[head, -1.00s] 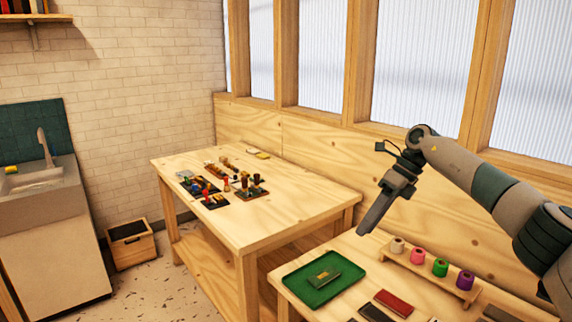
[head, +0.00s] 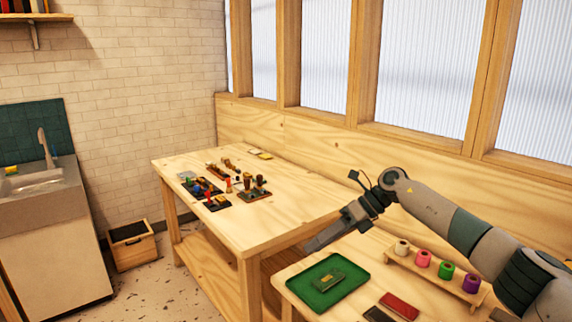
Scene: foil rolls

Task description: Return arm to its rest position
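My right gripper (head: 318,240) is in the head view, at the end of the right arm that reaches in from the right. It is in the air near the green tray and the right edge of the far table, pointing left and down. Its fingers are seen from the side, so I cannot tell whether they are open or shut. Nothing is visibly held. My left gripper is not in view. Foil rolls in white (head: 402,248), pink (head: 423,258), green (head: 446,269) and purple (head: 471,283) stand on a wooden rack (head: 410,266).
The green tray (head: 306,297) lies on the near table (head: 366,285), with a small green and gold item in it. A red block (head: 400,306) and a dark block (head: 376,315) lie beside it. The far table (head: 260,230) carries stamps and small tools. A wooden wall stands behind.

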